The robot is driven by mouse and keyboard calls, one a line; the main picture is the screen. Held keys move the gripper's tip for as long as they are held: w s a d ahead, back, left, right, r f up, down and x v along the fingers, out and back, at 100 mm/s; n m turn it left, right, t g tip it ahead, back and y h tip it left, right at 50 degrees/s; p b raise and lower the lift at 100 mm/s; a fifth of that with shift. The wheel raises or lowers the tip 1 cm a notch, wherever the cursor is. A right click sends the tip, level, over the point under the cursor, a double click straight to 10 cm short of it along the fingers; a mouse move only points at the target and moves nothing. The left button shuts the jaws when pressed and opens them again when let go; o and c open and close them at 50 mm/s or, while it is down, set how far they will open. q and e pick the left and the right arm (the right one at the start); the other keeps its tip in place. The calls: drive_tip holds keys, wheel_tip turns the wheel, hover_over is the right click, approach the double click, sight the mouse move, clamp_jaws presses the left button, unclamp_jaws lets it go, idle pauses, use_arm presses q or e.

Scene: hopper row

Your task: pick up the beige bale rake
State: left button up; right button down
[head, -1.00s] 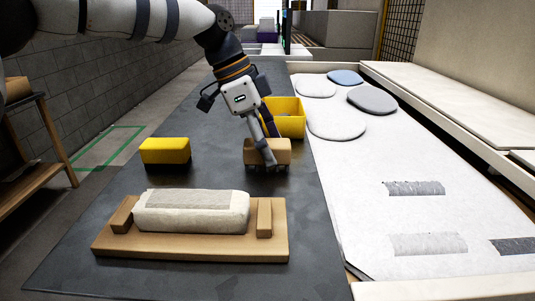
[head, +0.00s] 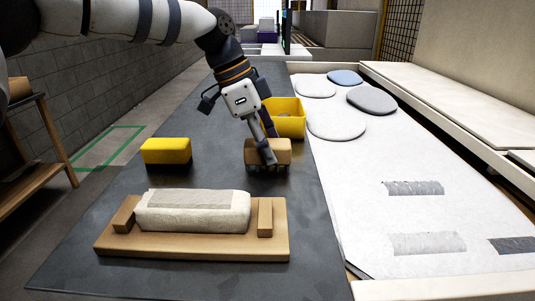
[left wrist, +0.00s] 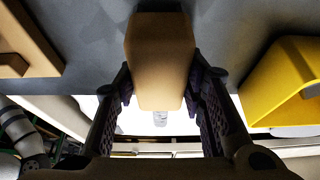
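The beige bale rake (head: 281,147) is a tan block with short dark teeth underneath, on the dark table. My left gripper (head: 262,150) reaches down over it, one finger in front of its near side. In the left wrist view, the rake (left wrist: 160,60) lies between the two fingers (left wrist: 161,85), whose tips appear to touch both its sides. The gripper looks shut on it. The rake does not visibly stand clear of the table. My right gripper is not in view.
A yellow block (head: 166,150) of similar shape stands to the left. A yellow bin (head: 289,117) stands close behind the rake. A wooden board (head: 190,248) with a wrapped bale (head: 192,212) is in front. A pale bed with round pads (head: 337,122) lies right.

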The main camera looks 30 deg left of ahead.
sight(273, 142)
use_arm(q)
drive_tip(key=c, duration=0.4)
